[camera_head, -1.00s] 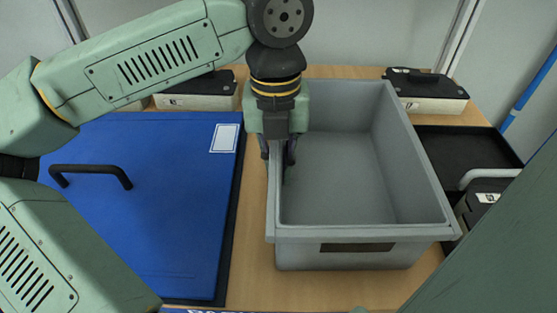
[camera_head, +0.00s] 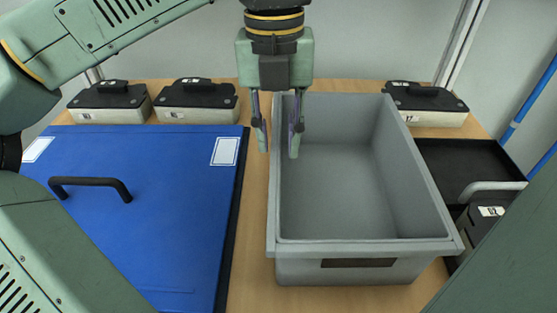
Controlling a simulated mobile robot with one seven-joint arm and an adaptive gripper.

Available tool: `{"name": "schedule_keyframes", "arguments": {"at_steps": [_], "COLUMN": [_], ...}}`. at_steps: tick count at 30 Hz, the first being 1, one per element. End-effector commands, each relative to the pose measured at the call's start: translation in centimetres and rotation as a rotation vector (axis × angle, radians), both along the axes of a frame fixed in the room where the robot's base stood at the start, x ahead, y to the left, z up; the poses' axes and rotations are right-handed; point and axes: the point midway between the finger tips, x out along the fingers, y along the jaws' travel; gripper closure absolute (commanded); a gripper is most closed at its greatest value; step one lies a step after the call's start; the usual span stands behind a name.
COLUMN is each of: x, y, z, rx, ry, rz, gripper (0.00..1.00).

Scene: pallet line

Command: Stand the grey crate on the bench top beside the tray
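The grey crate (camera_head: 345,253) stands upright and empty on the wooden bench top (camera_head: 258,265), between the blue-lidded box and the black tray (camera_head: 440,160). The tray lies to the right of the crate, its left part hidden behind the crate's wall. My gripper (camera_head: 278,150) is open and empty, fingers pointing down, at the crate's left wall near its back. The fingers show a clear gap, and they appear raised above the rim.
The blue lid (camera_head: 150,215) with a black handle (camera_head: 90,185) fills the left. Black-topped cases stand at the back left (camera_head: 197,98) and back right (camera_head: 425,102). Another case (camera_head: 480,230) sits at the tray's front. A green surface covers the lower right corner.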

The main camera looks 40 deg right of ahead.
Motion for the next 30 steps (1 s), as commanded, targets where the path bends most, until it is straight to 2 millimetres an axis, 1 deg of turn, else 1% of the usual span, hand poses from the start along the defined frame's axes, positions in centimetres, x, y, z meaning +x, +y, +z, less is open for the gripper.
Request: {"name": "schedule_keyframes", "arguments": {"at_steps": [1,3,6,9,30], "x": [0.0,0.1,0.1,0.1,0.1], "y": [0.0,-0.1,0.0,0.0,0.0], "z": [0.9,1.9,2.9,3.5,3.5], "rx": [0.000,0.000,0.001,0.001,0.001], "ry": [-0.001,-0.001,-0.001,0.001,0.001], "rz": [0.000,0.000,0.000,-0.001,-0.002], "gripper": [0.75,0.75,0.75,0.75,0.75]}}
